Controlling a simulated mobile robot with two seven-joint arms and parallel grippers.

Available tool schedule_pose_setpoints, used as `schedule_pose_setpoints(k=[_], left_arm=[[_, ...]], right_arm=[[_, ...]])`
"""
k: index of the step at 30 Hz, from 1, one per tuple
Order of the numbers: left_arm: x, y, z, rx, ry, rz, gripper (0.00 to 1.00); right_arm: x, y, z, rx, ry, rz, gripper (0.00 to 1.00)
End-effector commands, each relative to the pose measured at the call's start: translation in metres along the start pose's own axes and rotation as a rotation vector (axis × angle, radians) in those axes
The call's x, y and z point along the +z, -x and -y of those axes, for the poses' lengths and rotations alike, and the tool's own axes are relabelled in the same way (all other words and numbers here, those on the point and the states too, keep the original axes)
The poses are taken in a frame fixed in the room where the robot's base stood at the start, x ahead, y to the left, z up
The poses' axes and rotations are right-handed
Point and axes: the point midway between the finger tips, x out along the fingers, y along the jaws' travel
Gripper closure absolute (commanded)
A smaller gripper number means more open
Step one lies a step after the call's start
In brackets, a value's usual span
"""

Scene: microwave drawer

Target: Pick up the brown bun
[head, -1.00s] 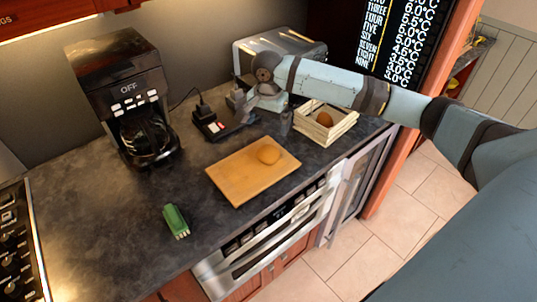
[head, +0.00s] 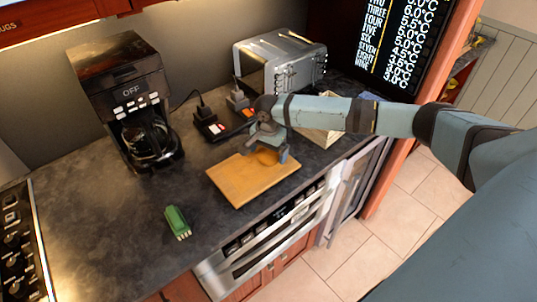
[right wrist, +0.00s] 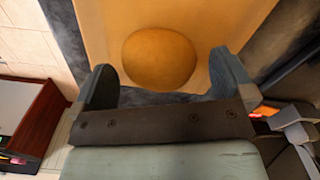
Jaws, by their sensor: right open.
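The brown bun (head: 266,157) lies on a wooden cutting board (head: 240,187) on the counter. In the head view it is partly hidden behind my right gripper (head: 268,157). In the right wrist view the round bun (right wrist: 160,58) sits just ahead of the jaws, on the board (right wrist: 215,20). The right gripper's two fingers (right wrist: 162,85) are spread wide, one on each side of the bun, with nothing held. I cannot tell whether a finger touches the bun. My left gripper is not in view.
A wooden crate (head: 330,137) stands right of the board, mostly behind my right arm. A toaster (head: 282,62) and coffee maker (head: 125,95) stand at the back. A green object (head: 177,222) lies left of the board. The counter's left part is clear.

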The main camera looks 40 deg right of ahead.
Motion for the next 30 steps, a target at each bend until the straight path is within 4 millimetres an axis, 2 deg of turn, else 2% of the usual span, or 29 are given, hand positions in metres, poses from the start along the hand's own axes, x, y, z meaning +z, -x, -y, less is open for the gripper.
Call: schedule_pose_setpoints(k=[4, 11, 15, 17, 18, 30], left_arm=[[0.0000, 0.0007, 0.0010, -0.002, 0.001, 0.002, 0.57], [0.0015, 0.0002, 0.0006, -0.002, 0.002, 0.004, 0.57], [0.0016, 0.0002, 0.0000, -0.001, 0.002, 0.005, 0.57], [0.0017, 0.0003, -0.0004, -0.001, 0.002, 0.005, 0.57], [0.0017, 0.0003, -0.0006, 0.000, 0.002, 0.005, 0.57], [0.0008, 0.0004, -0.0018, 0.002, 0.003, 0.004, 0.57]], right_arm=[[-0.0005, -0.0122, -0.0004, 0.000, -0.001, -0.001, 0.00], [-0.0005, -0.0136, -0.0004, -0.001, 0.000, -0.001, 0.00], [-0.0004, -0.0135, -0.0004, 0.000, 0.000, -0.001, 0.32], [-0.0004, -0.0135, -0.0005, 0.000, 0.000, -0.001, 0.46], [-0.0003, -0.0135, -0.0005, 0.000, 0.000, -0.001, 0.48], [-0.0003, -0.0100, -0.0003, -0.001, 0.000, -0.001, 0.49]])
